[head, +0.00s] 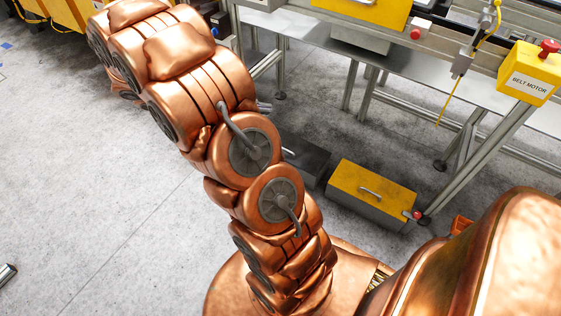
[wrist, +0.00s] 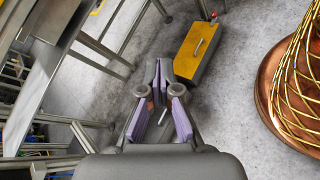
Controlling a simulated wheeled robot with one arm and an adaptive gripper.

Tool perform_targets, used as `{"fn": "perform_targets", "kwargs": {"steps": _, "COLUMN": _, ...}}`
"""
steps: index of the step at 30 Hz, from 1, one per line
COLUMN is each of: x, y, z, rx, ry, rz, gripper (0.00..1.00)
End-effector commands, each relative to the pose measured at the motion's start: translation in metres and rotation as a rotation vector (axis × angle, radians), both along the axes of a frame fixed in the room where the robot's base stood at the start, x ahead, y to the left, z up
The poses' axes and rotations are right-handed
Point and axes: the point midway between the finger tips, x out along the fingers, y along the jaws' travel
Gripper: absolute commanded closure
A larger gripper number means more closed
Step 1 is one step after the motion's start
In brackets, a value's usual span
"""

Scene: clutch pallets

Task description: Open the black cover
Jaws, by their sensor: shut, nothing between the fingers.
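The black cover (head: 305,158) is the dark lid of a low box on the floor, left of a yellow-lidded box, in the head view. It looks closed, and its pale handle (head: 288,152) shows at its left side. My arm hides part of that box. My gripper (wrist: 160,108) has purple finger pads and is shut and empty in the wrist view. In the wrist view the gripper covers most of the area where the black cover lies. The gap between gripper and cover cannot be told.
The yellow-lidded box (head: 371,190) stands beside the black one, with a handle on top and a red knob at its corner. A metal conveyor frame (head: 478,145) with legs stands behind, carrying a yellow belt motor box (head: 530,72). The grey floor at left is mostly clear.

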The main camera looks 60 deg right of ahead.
Motion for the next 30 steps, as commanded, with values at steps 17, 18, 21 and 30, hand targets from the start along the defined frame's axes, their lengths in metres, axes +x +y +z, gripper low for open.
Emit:
{"fn": "perform_targets", "kwargs": {"steps": 17, "x": 0.065, "y": -0.099, "z": -0.173, "rx": -0.189, "ry": 0.311, "rz": 0.214, "gripper": 1.00}}
{"fn": "perform_targets", "kwargs": {"steps": 18, "x": 0.069, "y": -0.104, "z": -0.186, "rx": -0.201, "ry": 0.329, "rz": 0.232, "gripper": 1.00}}
{"fn": "perform_targets", "kwargs": {"steps": 21, "x": 0.078, "y": -0.117, "z": -0.219, "rx": -0.227, "ry": 0.379, "rz": 0.275, "gripper": 1.00}}
{"fn": "perform_targets", "kwargs": {"steps": 30, "x": 0.102, "y": -0.148, "z": -0.328, "rx": -0.291, "ry": 0.509, "rz": 0.413, "gripper": 1.00}}
